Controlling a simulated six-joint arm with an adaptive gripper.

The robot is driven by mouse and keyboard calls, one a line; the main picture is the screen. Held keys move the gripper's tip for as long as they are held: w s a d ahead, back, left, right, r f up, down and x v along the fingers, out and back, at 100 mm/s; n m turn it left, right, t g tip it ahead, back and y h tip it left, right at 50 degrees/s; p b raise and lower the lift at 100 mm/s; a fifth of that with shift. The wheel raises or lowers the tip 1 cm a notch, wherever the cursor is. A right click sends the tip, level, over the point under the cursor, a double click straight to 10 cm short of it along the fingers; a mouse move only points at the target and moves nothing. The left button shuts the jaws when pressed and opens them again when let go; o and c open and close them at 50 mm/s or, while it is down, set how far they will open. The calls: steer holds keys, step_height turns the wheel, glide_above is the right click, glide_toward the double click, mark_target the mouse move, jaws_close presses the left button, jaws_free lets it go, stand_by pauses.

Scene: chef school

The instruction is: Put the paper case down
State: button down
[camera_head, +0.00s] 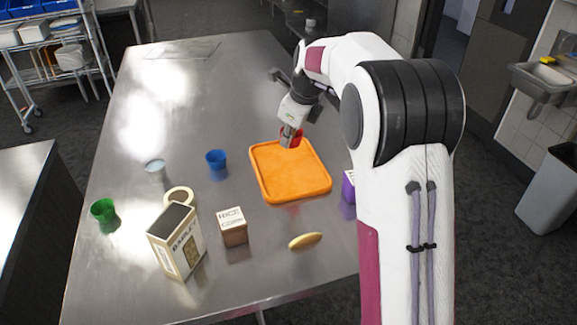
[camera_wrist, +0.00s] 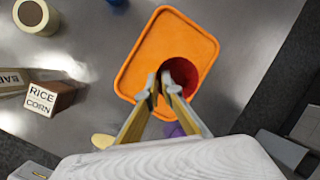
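The paper case (camera_head: 291,138) is a small red cup at the tip of my gripper (camera_head: 288,132). In the head view it shows over the far part of the orange tray (camera_head: 259,180). In the wrist view the red case (camera_wrist: 203,66) overlaps the tray (camera_wrist: 139,68), its open mouth facing the camera. The two fingertips of my gripper (camera_wrist: 163,88) are close together at the case's left edge and appear to pinch its wall. The case seems held above the tray, but the gap beneath it cannot be judged. The visible tray surface is bare.
A blue cup (camera_head: 216,160), a green cup (camera_head: 103,211) and a pale blue one (camera_head: 154,165) stand left.

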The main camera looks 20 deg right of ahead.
stand_by(0.5)
glide_above(285, 174)
steer(key=s, duration=0.2)
steer(key=shift+w+d+f, duration=0.1)
steer(key=shift+w+f, duration=0.05)
steer(key=shift+f, duration=1.4)
steer(key=shift+w+d+f, duration=0.1)
steer(key=shift+f, duration=1.45)
steer(key=shift+f, duration=1.9)
steer(key=shift+f, duration=0.15)
steer(key=c, duration=2.2)
jaws_free()
steer(key=shift+c, duration=0.2)
